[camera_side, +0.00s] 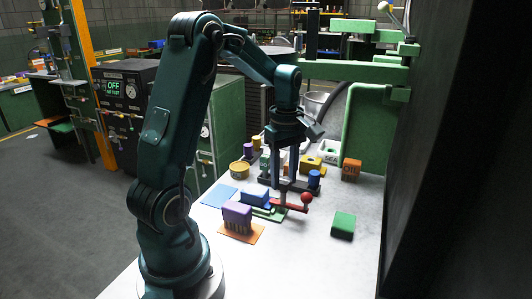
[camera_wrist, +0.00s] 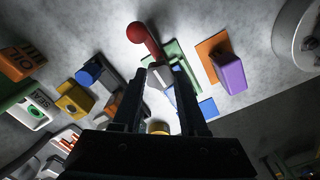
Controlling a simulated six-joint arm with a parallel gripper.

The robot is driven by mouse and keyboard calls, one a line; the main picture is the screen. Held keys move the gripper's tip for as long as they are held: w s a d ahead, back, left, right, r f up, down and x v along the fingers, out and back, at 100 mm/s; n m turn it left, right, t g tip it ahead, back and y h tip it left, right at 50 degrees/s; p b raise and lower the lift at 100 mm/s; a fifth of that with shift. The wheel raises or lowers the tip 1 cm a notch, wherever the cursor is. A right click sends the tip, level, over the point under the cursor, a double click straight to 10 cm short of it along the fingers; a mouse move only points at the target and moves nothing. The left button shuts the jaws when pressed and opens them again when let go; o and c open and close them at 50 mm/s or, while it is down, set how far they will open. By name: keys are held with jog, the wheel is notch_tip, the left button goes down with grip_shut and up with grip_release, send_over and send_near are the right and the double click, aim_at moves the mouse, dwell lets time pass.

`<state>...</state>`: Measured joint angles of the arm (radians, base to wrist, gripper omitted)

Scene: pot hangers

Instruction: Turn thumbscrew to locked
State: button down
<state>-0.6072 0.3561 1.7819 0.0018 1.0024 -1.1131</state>
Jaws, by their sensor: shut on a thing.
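A red lever with a ball knob (camera_side: 306,197) sits on a green base (camera_side: 268,213) on the bench. The lever (camera_wrist: 138,33) also shows in the wrist view, with a grey block (camera_wrist: 160,77) at its inner end. I take this lever and block as the thumbscrew; no lock marking is legible. My gripper (camera_side: 284,186) points straight down over the base. In the wrist view its fingers (camera_wrist: 161,73) stand on either side of the grey block, shut on it. The exact contact is partly hidden by the fingers.
A blue block (camera_side: 256,197) and a purple block (camera_side: 237,217) on an orange mat stand to the left. A green block (camera_side: 343,224) lies to the right. A brown block (camera_side: 351,169) and a yellow block (camera_side: 313,164) are behind. The bench front is clear.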

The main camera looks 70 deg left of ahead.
jog(key=m, duration=0.9)
jog(key=shift+m, duration=0.3)
jog(key=m, duration=0.5)
jog(key=shift+d, duration=0.1)
jog(key=shift+m, duration=2.5)
jog(key=shift+c, duration=2.2)
grip_release()
jog(key=shift+r, duration=0.15)
